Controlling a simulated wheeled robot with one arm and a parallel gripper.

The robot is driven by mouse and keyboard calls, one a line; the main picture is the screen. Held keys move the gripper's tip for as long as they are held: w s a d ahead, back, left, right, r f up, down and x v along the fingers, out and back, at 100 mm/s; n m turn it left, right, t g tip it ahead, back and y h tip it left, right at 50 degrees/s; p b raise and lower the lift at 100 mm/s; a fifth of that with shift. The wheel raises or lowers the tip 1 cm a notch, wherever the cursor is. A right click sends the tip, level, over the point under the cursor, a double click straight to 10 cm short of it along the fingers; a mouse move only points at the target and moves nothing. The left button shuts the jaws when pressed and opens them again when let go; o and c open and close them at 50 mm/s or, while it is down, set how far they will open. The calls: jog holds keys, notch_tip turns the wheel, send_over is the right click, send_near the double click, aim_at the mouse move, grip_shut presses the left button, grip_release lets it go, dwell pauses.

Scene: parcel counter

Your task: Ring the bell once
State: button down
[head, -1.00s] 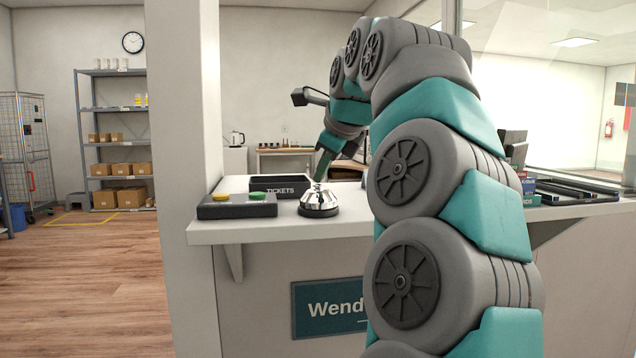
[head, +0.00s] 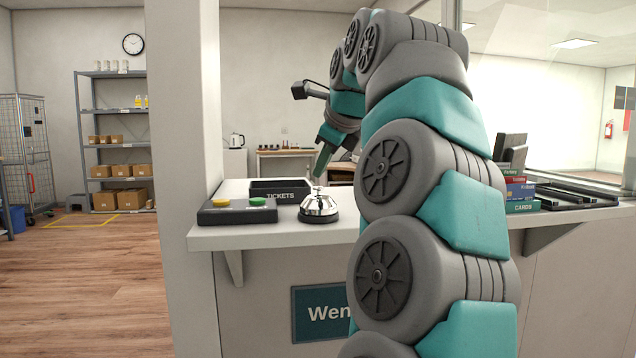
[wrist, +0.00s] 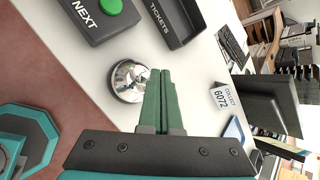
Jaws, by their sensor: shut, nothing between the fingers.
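The bell (head: 319,207) is a shiny silver dome on a dark base, standing on the white counter (head: 400,222) near its front edge. My gripper (head: 317,174) is shut and empty, with its green fingers pointing down just above the bell's top. In the wrist view the bell (wrist: 132,79) lies left of the shut fingertips (wrist: 161,72), which overlap its right edge. I cannot tell whether the fingertips touch the button on top.
A dark box with a yellow and a green button (head: 237,211) stands left of the bell. A black tray marked TICKETS (head: 279,191) is behind it. A card reading 6072 (wrist: 222,98) and stacked boxes (head: 521,195) are to the right.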

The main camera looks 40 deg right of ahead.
notch_tip(320, 180, up, 5)
jog(key=shift+f+p, duration=0.2)
jog(key=shift+p, duration=1.05)
